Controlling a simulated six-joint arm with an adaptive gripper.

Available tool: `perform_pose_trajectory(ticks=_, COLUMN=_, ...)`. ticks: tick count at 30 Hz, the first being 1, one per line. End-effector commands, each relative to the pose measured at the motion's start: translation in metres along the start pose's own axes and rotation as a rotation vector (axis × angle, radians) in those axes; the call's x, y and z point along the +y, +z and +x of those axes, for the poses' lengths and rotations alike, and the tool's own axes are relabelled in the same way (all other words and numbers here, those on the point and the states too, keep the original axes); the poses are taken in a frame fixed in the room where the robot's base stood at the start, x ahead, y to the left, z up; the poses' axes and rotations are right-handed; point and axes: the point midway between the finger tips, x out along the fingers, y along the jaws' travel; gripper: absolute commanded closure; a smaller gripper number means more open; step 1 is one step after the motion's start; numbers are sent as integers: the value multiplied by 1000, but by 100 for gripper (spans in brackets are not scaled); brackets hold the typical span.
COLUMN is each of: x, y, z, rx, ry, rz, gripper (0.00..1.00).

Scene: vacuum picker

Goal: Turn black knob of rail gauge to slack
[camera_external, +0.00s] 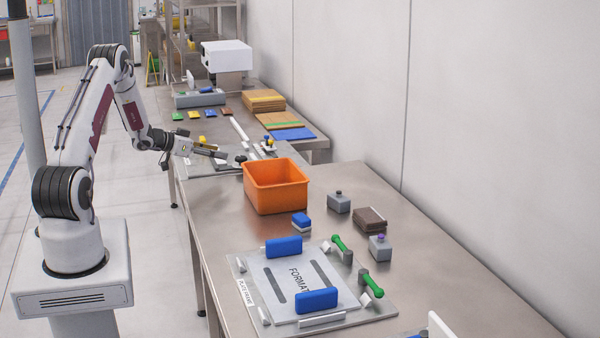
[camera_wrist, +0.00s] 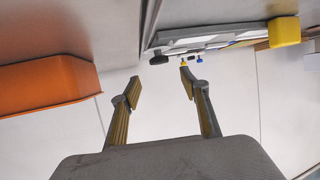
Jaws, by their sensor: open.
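The black knob (camera_external: 240,158) sits at the near end of the rail fixture, just left of the orange bin. In the wrist view, the round black knob (camera_wrist: 159,58) hangs from the edge of the grey fixture, as the picture is upside down. My gripper (camera_external: 223,155) is just left of the knob, reaching in low and nearly level. In the wrist view my gripper (camera_wrist: 160,84) is open and empty, its fingers spread. The knob shows beyond the fingertips, between them, and appears apart from them. The knob's pointer or marking is too small to read.
The orange bin (camera_external: 275,187) stands close to the right of my gripper. A yellow block (camera_wrist: 284,31) shows in the wrist view. A format plate (camera_external: 290,285) with blue handles lies in front.

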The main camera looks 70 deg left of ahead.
Motion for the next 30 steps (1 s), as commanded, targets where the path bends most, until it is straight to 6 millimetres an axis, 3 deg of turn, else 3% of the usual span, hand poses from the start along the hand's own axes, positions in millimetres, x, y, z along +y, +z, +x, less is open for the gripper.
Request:
perform_pose_trajectory(ticks=11, x=0, y=0, z=7, rx=-1, ry=1, rz=3, gripper=55)
perform_pose_trajectory(ticks=30, x=1, y=0, z=69, rx=0, ry=2, rz=4, gripper=55)
